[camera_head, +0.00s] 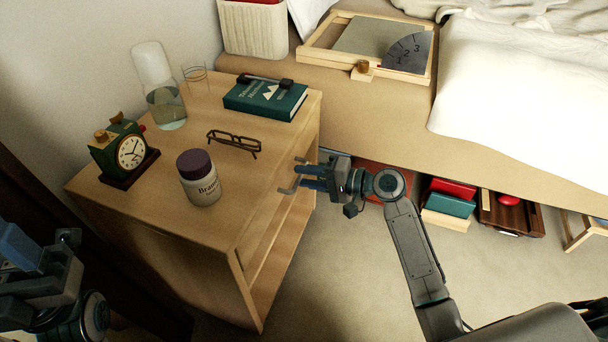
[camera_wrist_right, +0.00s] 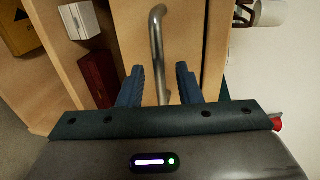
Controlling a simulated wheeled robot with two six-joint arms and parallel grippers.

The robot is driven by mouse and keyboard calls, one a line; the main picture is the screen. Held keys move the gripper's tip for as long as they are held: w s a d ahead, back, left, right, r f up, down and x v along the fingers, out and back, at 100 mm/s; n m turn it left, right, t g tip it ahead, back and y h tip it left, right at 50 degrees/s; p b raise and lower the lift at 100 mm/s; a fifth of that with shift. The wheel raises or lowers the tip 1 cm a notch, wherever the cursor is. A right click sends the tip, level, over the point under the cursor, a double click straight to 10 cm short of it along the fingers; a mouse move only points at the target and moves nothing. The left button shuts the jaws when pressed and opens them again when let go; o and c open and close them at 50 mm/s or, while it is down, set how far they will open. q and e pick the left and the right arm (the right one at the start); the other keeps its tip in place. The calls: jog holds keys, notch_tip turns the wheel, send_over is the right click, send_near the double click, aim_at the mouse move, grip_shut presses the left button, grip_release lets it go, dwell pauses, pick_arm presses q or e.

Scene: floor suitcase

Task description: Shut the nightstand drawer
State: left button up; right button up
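The wooden nightstand (camera_head: 225,215) stands at the left, its front facing right. Its drawer front (camera_wrist_right: 185,25) fills the middle of the right wrist view, with a curved metal handle (camera_wrist_right: 157,50). The handle also shows in the head view (camera_head: 287,190). I cannot tell whether the drawer sits flush or slightly out. My right gripper (camera_head: 305,177) is at the drawer front, fingers apart, with the handle lying between them in the right wrist view (camera_wrist_right: 160,88); I see no clear grip on it. My left gripper (camera_head: 22,245) is at the lower left, partly cut off, away from the drawer.
On the nightstand top are a clock (camera_head: 128,152), a carafe (camera_head: 163,100), a jar (camera_head: 200,180), glasses (camera_head: 235,142) and a book (camera_head: 265,98). An open shelf with boxes (camera_wrist_right: 97,78) lies below the drawer. A bed (camera_head: 500,130) stands behind, with things stored underneath.

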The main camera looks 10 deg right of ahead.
jog(key=p+v, duration=0.1)
jog(key=v, duration=0.8)
jog(key=shift+s+d+r+p, duration=0.15)
jog(key=shift+s+d+p, duration=0.15)
jog(key=shift+p, duration=0.1)
